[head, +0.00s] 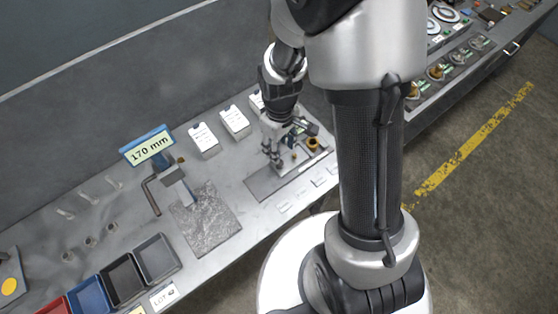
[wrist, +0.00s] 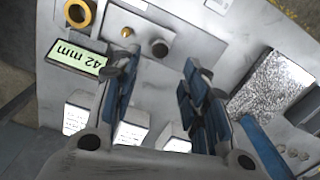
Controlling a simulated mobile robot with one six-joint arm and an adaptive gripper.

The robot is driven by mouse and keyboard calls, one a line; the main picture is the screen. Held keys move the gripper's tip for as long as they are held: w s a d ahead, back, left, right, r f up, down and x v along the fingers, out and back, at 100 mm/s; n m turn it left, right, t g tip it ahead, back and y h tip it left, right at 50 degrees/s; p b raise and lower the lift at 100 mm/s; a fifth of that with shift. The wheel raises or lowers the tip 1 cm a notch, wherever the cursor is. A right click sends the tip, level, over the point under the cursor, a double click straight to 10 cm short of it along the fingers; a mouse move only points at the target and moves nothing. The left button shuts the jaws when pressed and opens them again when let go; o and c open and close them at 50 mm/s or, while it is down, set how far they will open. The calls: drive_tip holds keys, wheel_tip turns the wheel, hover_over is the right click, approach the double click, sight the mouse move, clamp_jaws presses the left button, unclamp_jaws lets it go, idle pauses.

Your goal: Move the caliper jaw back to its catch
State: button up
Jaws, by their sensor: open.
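My gripper (head: 284,148) points down over a grey base plate (head: 258,186) on the bench. In the wrist view my gripper (wrist: 160,82) is open, its blue-padded fingers apart with nothing held between them. Beyond the fingertips lie a dark round knob (wrist: 159,48) and a small brass pin (wrist: 127,32). A green display reading 42 mm (wrist: 77,56) sits beside the left finger, near a brass ring (wrist: 78,13). The brass ring also shows in the head view (head: 313,143). I cannot tell which part is the caliper jaw or its catch; my gripper hides part of the fixture.
A blue stand with a 170 mm sign (head: 149,146) and a rough stone plate (head: 206,219) stand to the left. Blue (head: 90,294) and dark trays (head: 156,258) line the front left. My arm blocks the bench at right.

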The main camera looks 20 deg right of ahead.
sight(280, 163)
wheel_tip(280, 163, down, 9)
drive_tip(key=b, duration=0.2)
drive_tip(key=shift+f+b, duration=0.1)
drive_tip(key=shift+b, duration=0.2)
drive_tip(key=shift+c, duration=0.2)
clamp_jaws()
drive_tip(key=shift+a, duration=0.1)
idle(0.3)
